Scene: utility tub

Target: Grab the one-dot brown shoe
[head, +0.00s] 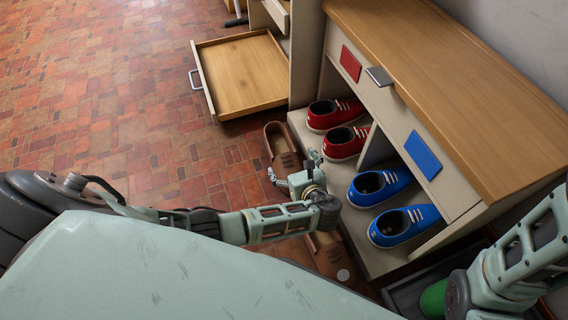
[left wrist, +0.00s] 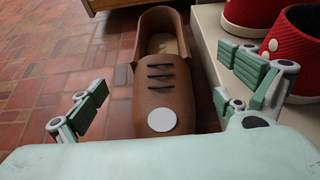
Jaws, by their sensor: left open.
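A brown shoe (head: 276,137) lies on the floor beside the shoe cabinet. In the left wrist view this brown shoe (left wrist: 153,90) has dark laces and one white dot on its toe, which points towards my wrist. My left gripper (head: 293,168) is open over its toe end. In the left wrist view the fingers stand apart on either side of the shoe, with nothing between them gripped. A second brown shoe (head: 328,262) lies nearer me, partly hidden by my arm; one white dot shows on it. My right gripper is out of view.
The cabinet (head: 455,188) holds red shoes (head: 334,114) and blue shoes (head: 379,186) on its low shelf, right of the brown shoes. An open wooden drawer (head: 241,74) stands beyond. A dark tray (head: 404,294) with a green object (head: 434,298) is at lower right. Floor at left is clear.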

